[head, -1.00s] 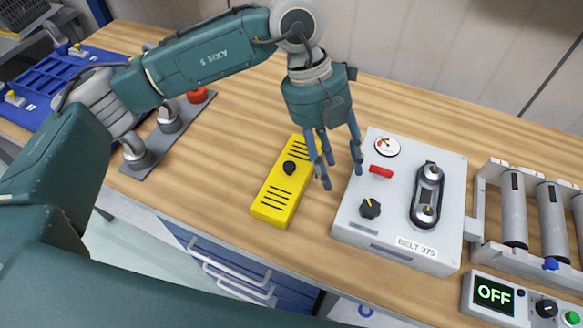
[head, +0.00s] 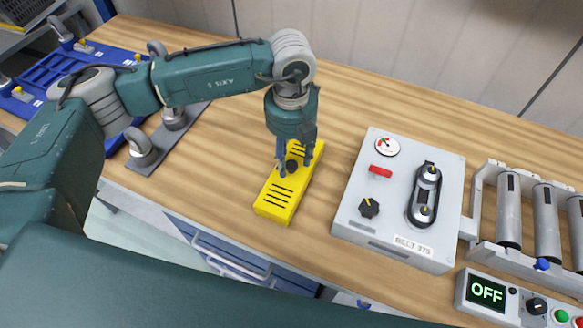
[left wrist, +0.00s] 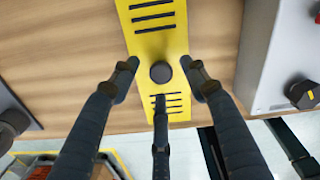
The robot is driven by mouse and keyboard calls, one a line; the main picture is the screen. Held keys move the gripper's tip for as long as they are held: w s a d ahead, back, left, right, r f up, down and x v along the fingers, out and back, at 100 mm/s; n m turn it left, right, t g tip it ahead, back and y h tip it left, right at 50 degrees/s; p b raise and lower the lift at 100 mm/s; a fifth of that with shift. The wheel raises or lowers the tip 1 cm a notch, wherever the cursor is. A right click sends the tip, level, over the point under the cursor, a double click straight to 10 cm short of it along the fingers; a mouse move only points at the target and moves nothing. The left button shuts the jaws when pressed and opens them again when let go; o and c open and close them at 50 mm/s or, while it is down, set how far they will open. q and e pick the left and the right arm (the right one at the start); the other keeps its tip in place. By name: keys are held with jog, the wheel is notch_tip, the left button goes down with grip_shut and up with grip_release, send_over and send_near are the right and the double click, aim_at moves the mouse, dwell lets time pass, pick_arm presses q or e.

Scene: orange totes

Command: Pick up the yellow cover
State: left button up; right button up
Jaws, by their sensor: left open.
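The yellow cover (head: 279,195) lies on the wooden bench, left of the grey belt box. It is a long slab with black slots and a round black knob (head: 291,166) in its middle. My left gripper (head: 294,168) is over the knob, pointing down, with its fingers spread. In the left wrist view the open fingers (left wrist: 160,80) stand around the black knob (left wrist: 161,72), apart from it, with the yellow cover (left wrist: 155,40) beneath. I cannot tell how high the fingertips are above the cover. My right gripper is not in view.
The grey belt box (head: 395,225), with a gauge, red handle and knob, stands close to the right of the cover. Rollers (head: 508,210) and an OFF panel (head: 487,291) are farther right. A blue tray (head: 45,85) is at left. Bench behind the cover is clear.

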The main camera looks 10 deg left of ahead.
aim_at(292, 163)
pick_arm(q)
jog(key=shift+f, duration=0.8)
grip_shut()
jog(key=shift+r, duration=0.1)
jog(key=shift+r, duration=0.45)
notch_tip(292, 163, up, 19)
jog(key=b, duration=0.4)
jog(key=shift+b, duration=0.3)
